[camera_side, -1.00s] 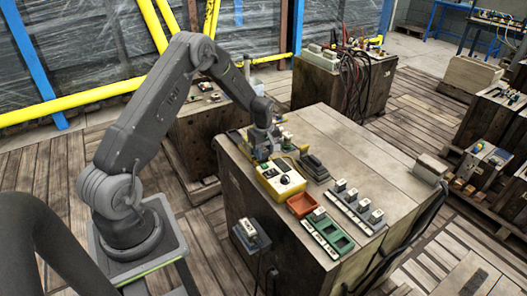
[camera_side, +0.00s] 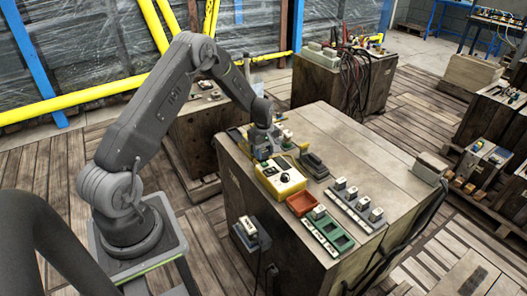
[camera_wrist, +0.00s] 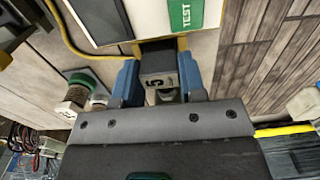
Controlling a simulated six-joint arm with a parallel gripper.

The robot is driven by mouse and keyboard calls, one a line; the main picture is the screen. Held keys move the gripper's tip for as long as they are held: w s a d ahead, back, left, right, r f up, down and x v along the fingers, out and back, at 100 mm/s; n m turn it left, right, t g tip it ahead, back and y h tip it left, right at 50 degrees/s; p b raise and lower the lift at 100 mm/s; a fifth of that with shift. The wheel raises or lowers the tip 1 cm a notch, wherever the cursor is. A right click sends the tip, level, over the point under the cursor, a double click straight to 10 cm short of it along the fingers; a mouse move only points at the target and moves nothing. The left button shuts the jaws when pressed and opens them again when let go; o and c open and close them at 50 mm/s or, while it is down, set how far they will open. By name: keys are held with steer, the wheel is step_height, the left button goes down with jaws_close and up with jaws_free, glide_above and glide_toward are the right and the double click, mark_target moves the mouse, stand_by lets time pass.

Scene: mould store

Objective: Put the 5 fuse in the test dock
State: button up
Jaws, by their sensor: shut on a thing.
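My gripper (camera_side: 264,153) is low at the far left part of the wooden crate top, beside the yellow tester with a dial (camera_side: 281,177). In the wrist view its two blue fingers (camera_wrist: 158,78) are shut on the grey fuse marked 5 (camera_wrist: 157,70). A white panel with a green TEST label (camera_wrist: 185,14) lies just past the fuse in that view. A dark, yellow-edged part (camera_wrist: 158,45) is right against the fuse. I cannot tell whether the fuse is in the dock or only at it.
A jar with a green lid (camera_wrist: 82,80) stands close to the gripper. On the crate top (camera_side: 365,140) are a dark block (camera_side: 312,164), a red tray (camera_side: 301,204), a green rack (camera_side: 330,234) and a grey rack with several fuses (camera_side: 358,208). The back of the top is clear.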

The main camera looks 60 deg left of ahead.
steer(key=shift+f, duration=0.3)
stand_by(0.5)
steer(key=o, duration=1)
steer(key=shift+r, duration=3.75)
